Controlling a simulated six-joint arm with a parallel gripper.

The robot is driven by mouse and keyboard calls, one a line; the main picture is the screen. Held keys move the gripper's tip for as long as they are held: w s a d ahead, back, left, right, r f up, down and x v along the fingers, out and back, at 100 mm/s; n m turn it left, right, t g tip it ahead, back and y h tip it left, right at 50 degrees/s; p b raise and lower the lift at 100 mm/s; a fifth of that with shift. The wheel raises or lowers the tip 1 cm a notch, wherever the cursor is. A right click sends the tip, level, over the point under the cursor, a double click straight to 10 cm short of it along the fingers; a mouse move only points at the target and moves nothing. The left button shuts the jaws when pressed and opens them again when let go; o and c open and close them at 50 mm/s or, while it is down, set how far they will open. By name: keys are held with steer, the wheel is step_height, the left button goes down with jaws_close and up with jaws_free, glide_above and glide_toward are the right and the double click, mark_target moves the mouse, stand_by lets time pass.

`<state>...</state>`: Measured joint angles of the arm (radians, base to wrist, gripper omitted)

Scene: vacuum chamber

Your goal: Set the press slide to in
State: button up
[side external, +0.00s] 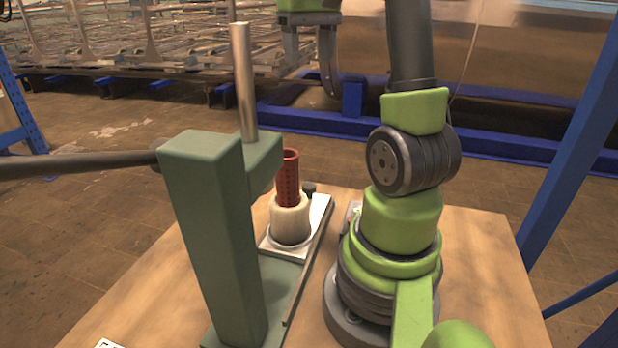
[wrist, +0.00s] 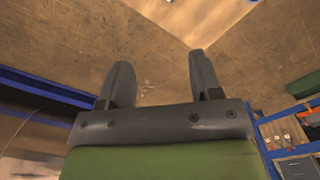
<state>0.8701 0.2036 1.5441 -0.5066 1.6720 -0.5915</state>
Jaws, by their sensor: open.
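The press is a green column (side external: 208,235) with a head, an upright metal ram (side external: 243,80) and a long dark lever (side external: 80,165) pointing left. The press slide (side external: 318,222) is a light plate on the press base, with a small dark knob (side external: 309,188). A cream cup (side external: 290,218) stands on the slide, with a red perforated cylinder (side external: 288,178) upright in it. The cup is to the right of the press head, not clearly under the ram. My gripper (side external: 312,70) is high at the top, open and empty, well above the slide. Its fingers also show in the wrist view (wrist: 160,80).
The wooden table (side external: 480,250) bears the press and my base. A white marked card (side external: 108,344) lies at the front edge. Blue posts (side external: 580,150) stand at the right, and metal racks (side external: 150,40) stand behind. The air between gripper and slide looks clear.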

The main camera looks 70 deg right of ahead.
mark_target(309, 185)
step_height(309, 185, down, 28)
steer(key=shift+r, duration=0.25)
jaws_close()
steer(key=a, duration=1.1)
steer(key=shift+a, duration=0.3)
